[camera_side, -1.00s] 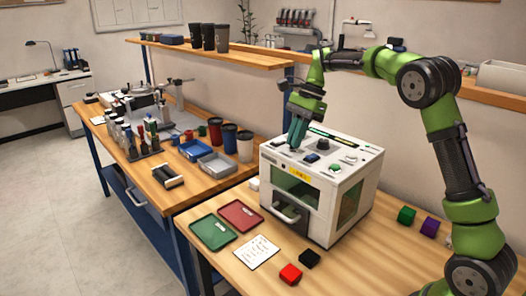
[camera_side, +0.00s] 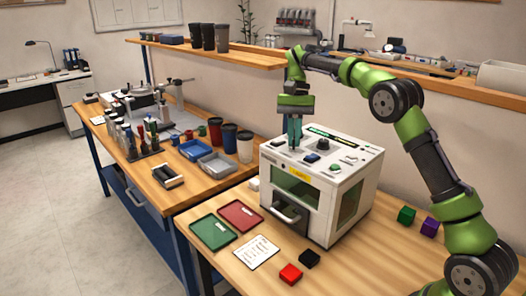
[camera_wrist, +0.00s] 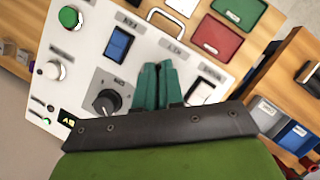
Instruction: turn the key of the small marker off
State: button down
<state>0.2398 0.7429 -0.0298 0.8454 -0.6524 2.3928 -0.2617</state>
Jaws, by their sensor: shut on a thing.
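The small marker (camera_side: 338,205) is a white box with a dark window and a front handle, standing on the wooden bench. In the wrist view my gripper's teal fingers (camera_wrist: 158,66) are together beside the black dial (camera_wrist: 106,101), just below a small printed label on the panel. They are shut on the key, which the fingers hide. I cannot tell the key's angle. A blue rocker switch (camera_wrist: 120,42) is to the left of the fingertips.
A green button (camera_wrist: 68,17) and a white button (camera_wrist: 54,70) are on the same panel. A green tray (camera_side: 213,232), a red tray (camera_side: 240,215) and a white card (camera_side: 256,251) lie before the marker. Red (camera_side: 290,274) and black (camera_side: 309,258) blocks lie nearby.

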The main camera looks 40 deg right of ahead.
aim_at(294, 143)
jog(key=shift+r+n+h, duration=0.1)
jog(key=shift+n+h, duration=0.2)
jog(key=shift+n, duration=0.3)
jog(key=c, duration=1.3)
grip_release()
jog(key=shift+o, duration=0.2)
jog(key=shift+r, duration=1.5)
jog(key=shift+s+r, duration=0.1)
jog(key=shift+r, duration=0.2)
jog(key=s+a, duration=0.1)
jog(key=s, duration=0.4)
jog(key=s+r, duration=0.1)
jog(key=s, duration=0.4)
jog(key=s+a, duration=0.1)
jog(key=s, duration=0.4)
jog(key=shift+s+a+r, duration=0.15)
jog(key=shift+s+a, duration=0.15)
